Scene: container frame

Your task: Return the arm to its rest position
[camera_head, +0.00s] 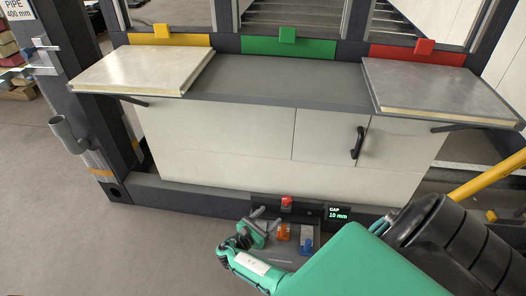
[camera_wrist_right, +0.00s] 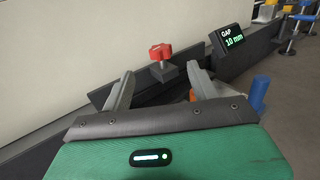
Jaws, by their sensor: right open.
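My right arm (camera_head: 345,268) is green and reaches in from the lower right in the head view. Its gripper (camera_head: 264,221) is low in front of the cabinet, by a dark tray (camera_head: 277,258) on the floor side. In the right wrist view the gripper (camera_wrist_right: 162,88) has its two grey fingers apart with nothing held between them. A red knob (camera_wrist_right: 161,54) stands beyond the fingertips; it also shows in the head view (camera_head: 286,201). My left gripper is not in view.
A display (camera_head: 338,213) reading GAP 10 mm is right of the red knob. Orange (camera_head: 283,232) and blue (camera_head: 306,239) pieces stand in the tray. The cabinet (camera_head: 240,135) has a black handle (camera_head: 358,143) and two overhanging panels. Open floor (camera_head: 90,240) lies left.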

